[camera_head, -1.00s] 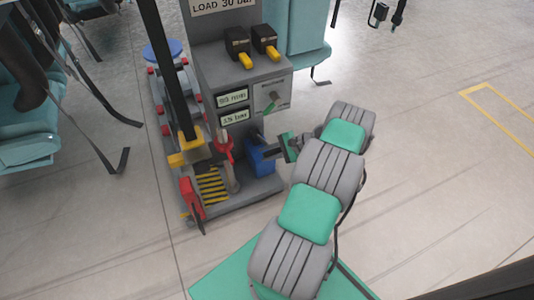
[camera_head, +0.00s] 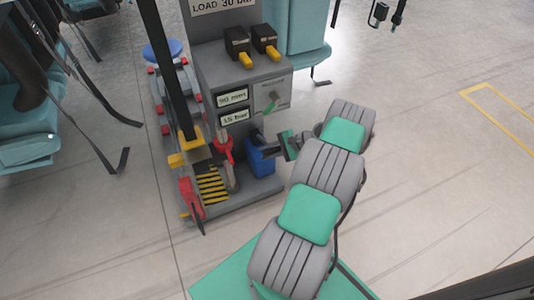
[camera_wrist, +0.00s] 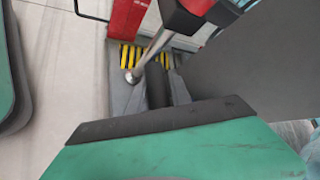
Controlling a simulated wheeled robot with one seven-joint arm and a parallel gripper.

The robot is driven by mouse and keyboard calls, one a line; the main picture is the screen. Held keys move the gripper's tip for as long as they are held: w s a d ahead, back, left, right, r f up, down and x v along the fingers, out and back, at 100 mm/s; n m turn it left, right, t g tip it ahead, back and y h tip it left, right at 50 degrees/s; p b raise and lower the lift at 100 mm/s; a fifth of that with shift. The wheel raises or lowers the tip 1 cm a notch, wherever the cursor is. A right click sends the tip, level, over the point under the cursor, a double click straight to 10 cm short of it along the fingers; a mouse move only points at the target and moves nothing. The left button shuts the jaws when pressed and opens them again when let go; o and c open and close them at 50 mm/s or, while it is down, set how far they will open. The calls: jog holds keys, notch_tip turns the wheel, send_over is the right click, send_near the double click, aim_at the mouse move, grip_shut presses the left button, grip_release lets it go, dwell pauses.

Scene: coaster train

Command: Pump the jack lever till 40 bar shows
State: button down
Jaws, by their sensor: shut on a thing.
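The jack lever shows in the wrist view as a silver rod (camera_wrist: 148,52) with a red and dark grip at its upper end. In the head view its red part (camera_head: 224,146) stands in front of the grey console (camera_head: 243,76). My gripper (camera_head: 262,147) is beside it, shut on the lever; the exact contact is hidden. The upper display (camera_head: 233,96) reads about 90 mm. The lower display (camera_head: 235,116) seems to read 15 bar, but its digits are small.
Two black boxes with yellow tabs (camera_head: 246,60) sit on the console top. A blue block (camera_head: 260,158) is close under my gripper. A red part (camera_head: 190,198) and yellow-black stripes (camera_head: 212,186) mark the jack base. Teal seats stand behind; the floor at right is clear.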

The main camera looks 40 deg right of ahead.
aim_at(276, 149)
jog(key=c, duration=1.4)
grip_release()
jog(key=shift+d+r, duration=0.1)
jog(key=shift+o, duration=1)
jog(key=p+v, duration=0.1)
jog(key=v, duration=0.6)
jog(key=shift+s+d+r+p, duration=0.2)
jog(key=shift+s+p, duration=0.05)
jog(key=shift+p, duration=0.15)
